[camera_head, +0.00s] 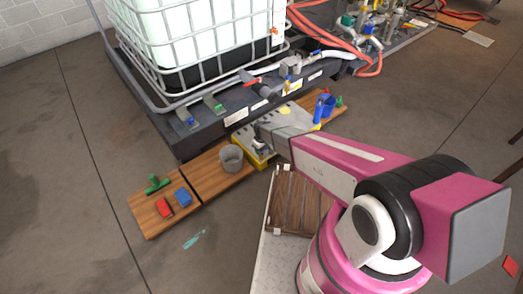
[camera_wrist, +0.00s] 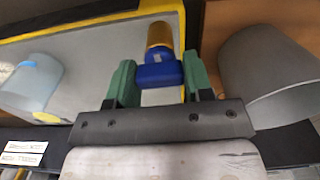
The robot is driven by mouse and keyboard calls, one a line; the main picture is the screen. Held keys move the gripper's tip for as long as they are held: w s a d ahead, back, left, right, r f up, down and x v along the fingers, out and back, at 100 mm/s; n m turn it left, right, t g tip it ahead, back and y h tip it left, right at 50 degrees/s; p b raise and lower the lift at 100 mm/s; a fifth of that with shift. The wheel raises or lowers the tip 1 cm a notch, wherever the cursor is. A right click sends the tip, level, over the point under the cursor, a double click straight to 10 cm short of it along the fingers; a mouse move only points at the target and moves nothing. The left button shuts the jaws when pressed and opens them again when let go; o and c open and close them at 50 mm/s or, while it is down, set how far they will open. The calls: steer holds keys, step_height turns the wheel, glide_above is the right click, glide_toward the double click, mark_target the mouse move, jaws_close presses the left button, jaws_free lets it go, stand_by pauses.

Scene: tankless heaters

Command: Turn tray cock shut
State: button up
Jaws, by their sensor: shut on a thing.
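In the wrist view my gripper (camera_wrist: 155,84) has its green fingertips on either side of a blue part (camera_wrist: 157,74) and is shut on it. A brass-coloured cylinder (camera_wrist: 159,34) adjoins the blue part. Behind them is a grey tray with a yellow rim (camera_wrist: 80,23). I cannot tell whether the blue part is the tray cock's handle. In the head view my gripper is over the yellow-edged tray (camera_head: 240,137), and my wrist hides what it holds. Blue-handled (camera_head: 187,118) and green-handled (camera_head: 214,104) fittings sit on the black base's edge.
A grey bucket (camera_head: 231,158) stands close by; it also shows in the wrist view (camera_wrist: 270,75). Wooden boards (camera_head: 143,202) carry small red, blue and green parts. A caged white tank (camera_head: 205,40) stands on the black base. The floor at left is clear.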

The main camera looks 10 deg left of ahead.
steer(key=shift+m, duration=0.4)
steer(key=o, duration=0.9)
steer(key=shift+r, duration=0.1)
step_height(320, 180, up, 11)
steer(key=shift+f, duration=0.15)
stand_by(0.4)
steer(key=s+d+r+m, duration=0.3)
steer(key=d+r, duration=0.6)
steer(key=d, duration=0.3)
steer(key=s+d+r+m, duration=0.3)
steer(key=s+d+r, duration=0.1)
steer(key=d+r, duration=0.6)
steer(key=s+d+r+m, duration=0.3)
steer(key=d+r, duration=0.6)
steer(key=d, duration=0.5)
steer(key=shift+s+r+m, duration=0.2)
steer(key=shift+s+m, duration=0.1)
steer(key=shift+s, duration=0.25)
